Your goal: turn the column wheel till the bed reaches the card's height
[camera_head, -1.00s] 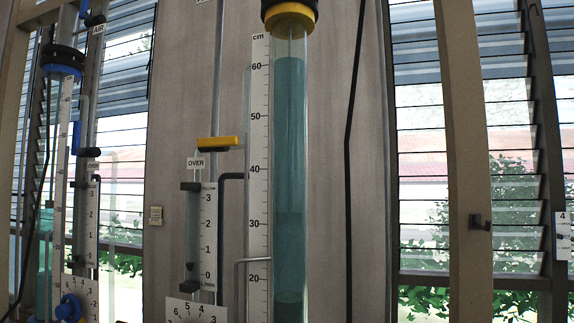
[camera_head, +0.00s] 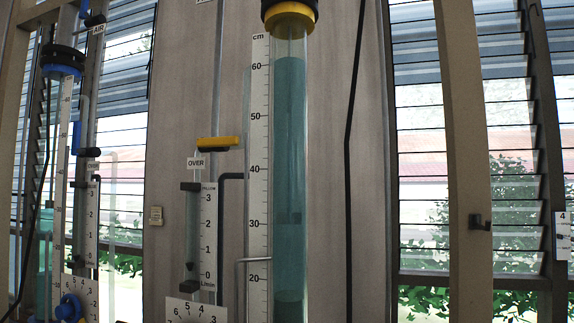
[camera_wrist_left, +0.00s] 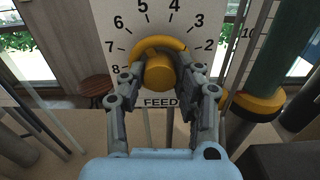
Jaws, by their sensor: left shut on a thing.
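The clear column (camera_head: 290,150) with a yellow collar stands in the head view beside a cm scale (camera_head: 259,130). Teal liquid fills it to a little above 60. A small white card (camera_head: 562,236) marked 4 hangs at the right edge. In the left wrist view, my left gripper (camera_wrist_left: 160,82) is shut on the yellow wheel (camera_wrist_left: 158,70), fingers on both sides. The wheel sits on a white FEED dial (camera_wrist_left: 120,50); its exact setting is unclear. My right gripper is not in view.
An OVER flow gauge (camera_head: 193,235) with a yellow lever (camera_head: 217,142) stands left of the column. A second column with blue fittings (camera_head: 62,70) is at far left.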

